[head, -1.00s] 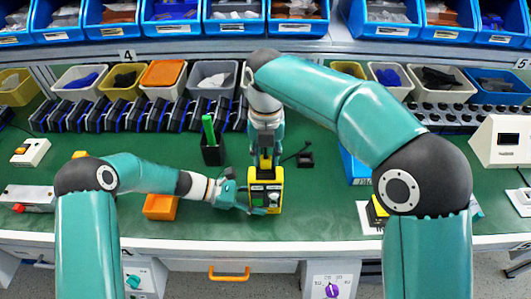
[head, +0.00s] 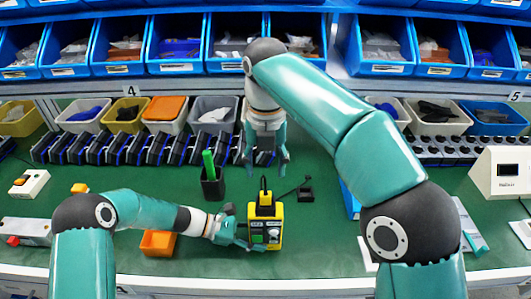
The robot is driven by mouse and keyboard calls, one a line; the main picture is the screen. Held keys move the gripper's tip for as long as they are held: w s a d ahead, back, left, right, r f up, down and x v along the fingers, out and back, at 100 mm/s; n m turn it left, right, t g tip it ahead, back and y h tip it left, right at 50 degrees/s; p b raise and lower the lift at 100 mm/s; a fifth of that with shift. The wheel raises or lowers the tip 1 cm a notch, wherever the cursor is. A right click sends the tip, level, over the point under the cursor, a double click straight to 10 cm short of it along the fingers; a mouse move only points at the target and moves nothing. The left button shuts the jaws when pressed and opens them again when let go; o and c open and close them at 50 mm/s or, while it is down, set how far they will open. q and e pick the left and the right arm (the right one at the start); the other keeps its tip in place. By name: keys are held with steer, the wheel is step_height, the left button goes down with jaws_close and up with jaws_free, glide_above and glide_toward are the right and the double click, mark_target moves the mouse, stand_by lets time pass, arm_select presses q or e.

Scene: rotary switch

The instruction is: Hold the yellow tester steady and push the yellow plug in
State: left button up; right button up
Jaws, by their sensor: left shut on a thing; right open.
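The yellow tester (head: 274,224), with a dark grey face, stands on the green bench mat near the front edge. My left gripper (head: 247,236) reaches in from the left and is shut on the tester's lower left side. The yellow plug (head: 265,197) sits at the top of the tester, with a dark cable rising from it. How deep it sits is too small to tell. My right gripper (head: 265,162) is open and empty above and behind the plug, apart from it, its fingers pointing down.
A black cup with a green marker (head: 212,183) stands left of the tester. A small black block (head: 305,193) with a cable lies to the right. An orange bin (head: 158,243) is at the left. A row of dark devices (head: 140,146) and several bins line the back.

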steer(key=shift+r, duration=1.75)
arm_select(q)
steer(key=o, duration=1.3)
steer(key=shift+a, duration=0.1)
steer(key=v, duration=1.1)
steer(key=shift+a+r, duration=0.15)
steer(key=shift+a, duration=0.25)
